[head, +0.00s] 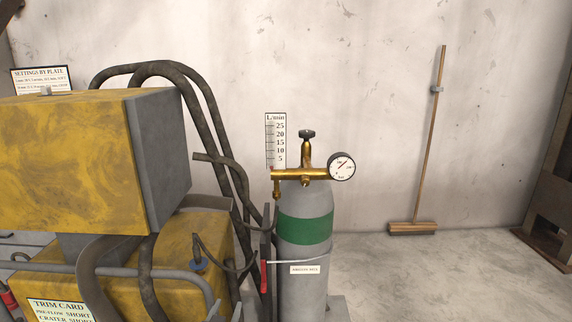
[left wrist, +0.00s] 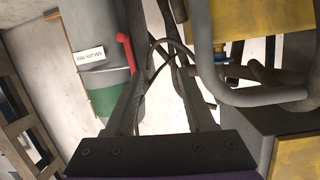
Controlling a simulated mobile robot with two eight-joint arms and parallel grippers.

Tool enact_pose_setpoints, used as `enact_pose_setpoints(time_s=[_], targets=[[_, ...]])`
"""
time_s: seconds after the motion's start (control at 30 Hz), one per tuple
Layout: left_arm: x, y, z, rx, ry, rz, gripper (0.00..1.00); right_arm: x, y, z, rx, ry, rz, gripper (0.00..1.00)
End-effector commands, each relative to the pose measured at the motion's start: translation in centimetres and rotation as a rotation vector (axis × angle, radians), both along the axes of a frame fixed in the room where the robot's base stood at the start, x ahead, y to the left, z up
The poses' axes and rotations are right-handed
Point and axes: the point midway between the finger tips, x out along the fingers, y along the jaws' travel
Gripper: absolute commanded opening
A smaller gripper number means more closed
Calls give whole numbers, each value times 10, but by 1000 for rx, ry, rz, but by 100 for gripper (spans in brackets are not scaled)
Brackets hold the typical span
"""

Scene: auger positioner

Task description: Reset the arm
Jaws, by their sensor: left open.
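My left gripper (left wrist: 162,72) shows in the left wrist view, its two long grey fingers spread apart and pointing away from the dark mount. A thin dark cable (left wrist: 170,43) arches past the fingertips; I cannot tell whether it touches them. I see nothing held between the fingers. In the head view I cannot make out the left gripper clearly. My right gripper is in neither view.
A yellow machine (head: 65,160) with dark hoses (head: 205,105) fills the left. A gas cylinder (head: 305,255) with a brass regulator (head: 300,174) stands beside it. A grey tube (left wrist: 262,97) lies right of my fingers. A broom (head: 412,228) leans on the wall; floor before it is clear.

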Motion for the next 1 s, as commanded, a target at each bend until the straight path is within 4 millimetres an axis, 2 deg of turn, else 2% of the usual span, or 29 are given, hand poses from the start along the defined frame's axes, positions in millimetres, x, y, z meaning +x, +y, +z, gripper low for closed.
enact_pose_setpoints(time_s=[0.03,0.17,0.4,0.6,0.77,0.8,1.0], targets=[[-23,4,0,-4,69,9,54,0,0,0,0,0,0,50],[-86,12,-12,-15,261,30,54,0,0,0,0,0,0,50],[-217,21,-47,-39,598,68,54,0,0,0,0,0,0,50],[-303,24,-73,-52,802,91,54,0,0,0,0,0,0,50],[-363,25,-92,-60,939,106,54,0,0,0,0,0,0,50],[-370,25,-90,-61,956,108,54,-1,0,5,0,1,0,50],[-373,24,-40,-61,939,106,54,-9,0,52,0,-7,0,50]])
